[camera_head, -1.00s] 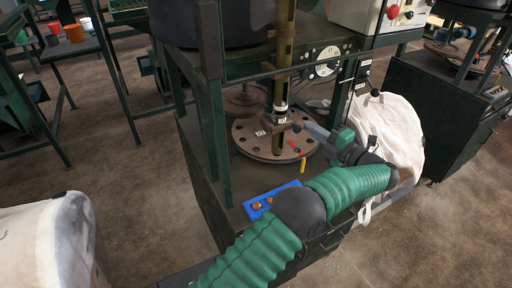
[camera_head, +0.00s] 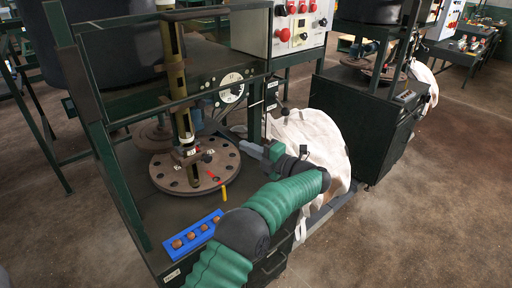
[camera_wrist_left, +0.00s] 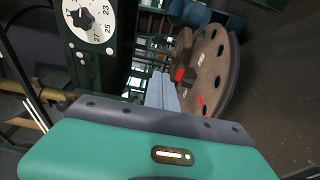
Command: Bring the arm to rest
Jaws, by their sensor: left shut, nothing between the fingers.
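My left arm, with a green ribbed sleeve, reaches up from the bottom of the head view. Its gripper (camera_head: 246,147) is shut and empty, just right of the round drilled plate (camera_head: 165,180) on the green machine. The shut grey fingers also show in the left wrist view (camera_wrist_left: 162,92), pointing toward the gap beside the plate (camera_wrist_left: 222,65). A white bulk bag (camera_head: 318,140) hangs behind and right of the wrist, and the arm covers part of it. My right gripper is not in view.
A blue tray (camera_head: 193,236) with several brown round pieces sits on the machine's front edge, left of my arm. A vertical post (camera_head: 177,85) rises from the plate. A dial (camera_head: 231,88) and a control box (camera_head: 298,28) stand behind. The floor at right is open.

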